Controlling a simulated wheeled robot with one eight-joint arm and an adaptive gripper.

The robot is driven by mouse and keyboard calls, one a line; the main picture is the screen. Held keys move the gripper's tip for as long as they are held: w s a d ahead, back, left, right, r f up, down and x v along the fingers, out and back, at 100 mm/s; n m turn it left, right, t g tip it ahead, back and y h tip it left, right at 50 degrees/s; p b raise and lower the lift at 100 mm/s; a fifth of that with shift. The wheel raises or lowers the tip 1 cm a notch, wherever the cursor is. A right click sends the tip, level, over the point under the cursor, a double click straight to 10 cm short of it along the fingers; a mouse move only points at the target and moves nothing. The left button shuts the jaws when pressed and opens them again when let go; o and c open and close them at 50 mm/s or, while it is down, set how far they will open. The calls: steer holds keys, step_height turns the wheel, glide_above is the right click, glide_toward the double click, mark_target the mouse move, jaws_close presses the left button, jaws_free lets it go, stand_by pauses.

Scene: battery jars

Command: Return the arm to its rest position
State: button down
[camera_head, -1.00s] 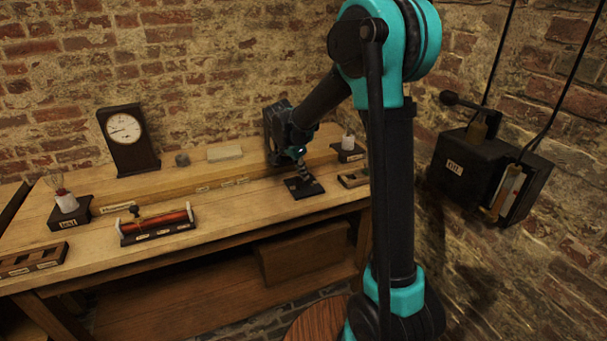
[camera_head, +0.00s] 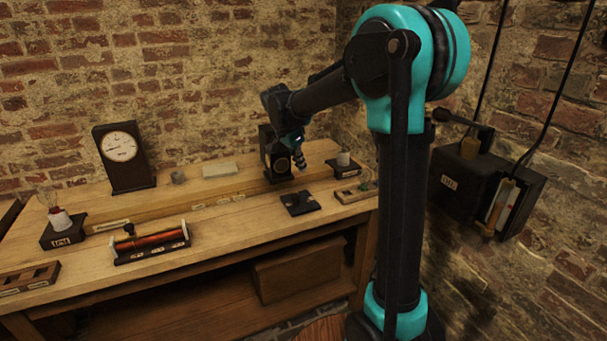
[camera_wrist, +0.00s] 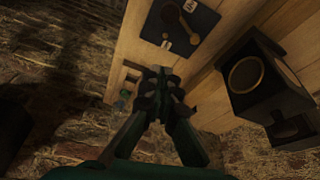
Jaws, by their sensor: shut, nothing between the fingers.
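My arm rises at the right of the head view and reaches left over the workbench (camera_head: 215,232). My gripper (camera_head: 300,162) hangs above the bench, clear of its top, with nothing held. In the wrist view my gripper (camera_wrist: 160,76) has its fingers together at the middle. Below it on the bench lies a flat black plate (camera_head: 300,202). The wrist view shows that plate (camera_wrist: 203,22) with a lever and a small label, apart from the fingers.
A black box with a round front (camera_head: 275,155) stands close behind my gripper. A clock (camera_head: 122,158), a red coil (camera_head: 152,243), a white-topped stand (camera_head: 62,228) and a slotted wooden block (camera_head: 28,278) are further left. A wall box (camera_head: 460,185) hangs right.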

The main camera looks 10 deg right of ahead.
steer(key=shift+r, duration=0.15)
steer(key=s+d+f+n+y, duration=0.1)
steer(key=s+d+f+n, duration=0.2)
steer(key=s, duration=0.6)
steer(key=s+d+f+n+t+y, duration=0.1)
steer(key=s+d+f+n, duration=0.3)
steer(key=s+f, duration=0.3)
steer(key=s+d+f+n+t+y, duration=0.1)
steer(key=s+d+f+n, duration=0.2)
steer(key=s, duration=0.9)
step_height(320, 180, down, 2)
steer(key=shift+d+f+n, duration=0.15)
steer(key=shift+d+n, duration=0.25)
steer(key=shift+n, duration=0.4)
